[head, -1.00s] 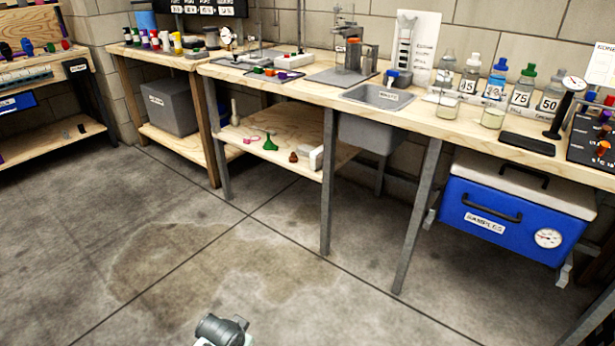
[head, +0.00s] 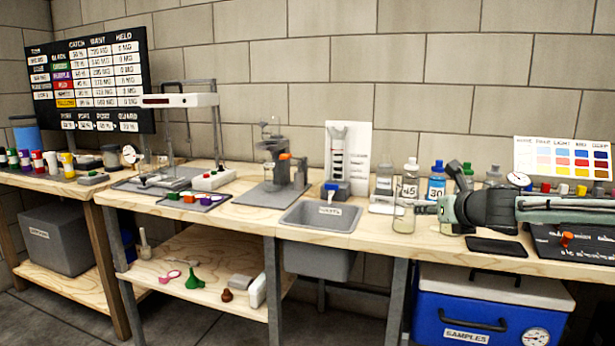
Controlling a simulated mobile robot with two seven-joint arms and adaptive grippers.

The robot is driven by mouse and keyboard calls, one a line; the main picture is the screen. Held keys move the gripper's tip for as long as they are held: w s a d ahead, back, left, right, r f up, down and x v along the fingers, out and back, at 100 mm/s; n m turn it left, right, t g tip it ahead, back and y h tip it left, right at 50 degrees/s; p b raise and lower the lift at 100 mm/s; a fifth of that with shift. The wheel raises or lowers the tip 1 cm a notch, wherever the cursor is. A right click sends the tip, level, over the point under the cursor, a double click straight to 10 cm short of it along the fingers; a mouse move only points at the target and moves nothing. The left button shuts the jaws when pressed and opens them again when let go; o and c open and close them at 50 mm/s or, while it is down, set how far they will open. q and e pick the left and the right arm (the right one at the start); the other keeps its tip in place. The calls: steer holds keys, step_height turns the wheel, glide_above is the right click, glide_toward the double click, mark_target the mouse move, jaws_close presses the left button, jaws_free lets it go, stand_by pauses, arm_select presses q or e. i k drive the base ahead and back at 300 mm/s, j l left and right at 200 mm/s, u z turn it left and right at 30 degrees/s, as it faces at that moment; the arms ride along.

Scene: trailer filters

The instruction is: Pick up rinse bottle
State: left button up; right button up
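Several capped bottles stand in a row along the back of the bench, and none shows a readable rinse label. They include a clear grey-capped bottle (head: 384,180), a bottle marked 45 (head: 409,188), a blue-capped bottle marked 30 (head: 436,186) and a partly hidden grey-capped bottle (head: 494,176). I cannot tell which is the rinse bottle. My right gripper (head: 424,210) reaches in from the right above the bench, pointing left, its tips close to a glass jar (head: 403,220). Its finger gap is not clear, and contact cannot be told. My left gripper is not in view.
A grey sink (head: 318,228) is set into the bench left of the jar. A black pad (head: 496,247) and a dark panel (head: 580,262) lie to the right.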

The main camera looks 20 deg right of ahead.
mark_target(386, 170)
steer(key=i+j, duration=0.2)
steer(key=i, duration=0.25)
steer(key=i+j, duration=0.2)
steer(key=i, duration=0.25)
steer(key=i+j, duration=0.2)
steer(key=i, duration=0.25)
steer(key=i+j+z, duration=0.2)
steer(key=i+z, duration=0.25)
steer(key=i+j+z, duration=0.2)
steer(key=j+z, duration=0.15)
steer(key=z, duration=0.15)
